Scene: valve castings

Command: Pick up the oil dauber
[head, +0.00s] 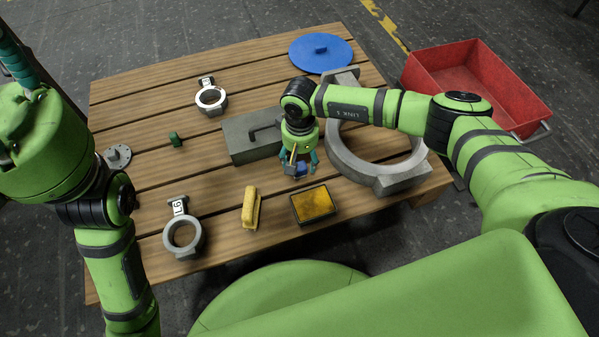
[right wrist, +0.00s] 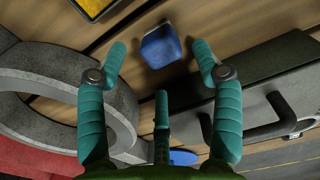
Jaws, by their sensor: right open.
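A small blue block-like piece (head: 301,169), which may be the oil dauber, is at the fingertips of my right gripper (head: 299,163). In the right wrist view the blue piece (right wrist: 161,46) lies on the wooden slats just beyond my open, empty teal fingers (right wrist: 160,60). It appears between the fingertips, and no finger is seen touching it. In the head view my right fingers partly hide it. A teal, finger-like part of my left gripper (head: 14,55) shows at the upper left edge; its fingertips cannot be made out.
A black tray with an amber pad (head: 313,204) and a yellow-handled tool (head: 251,207) lie nearby. A grey block with a handle (head: 240,143) and a large grey ring (head: 372,177) flank my right gripper. A red bin (head: 478,85) stands beyond the pallet table (head: 140,97).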

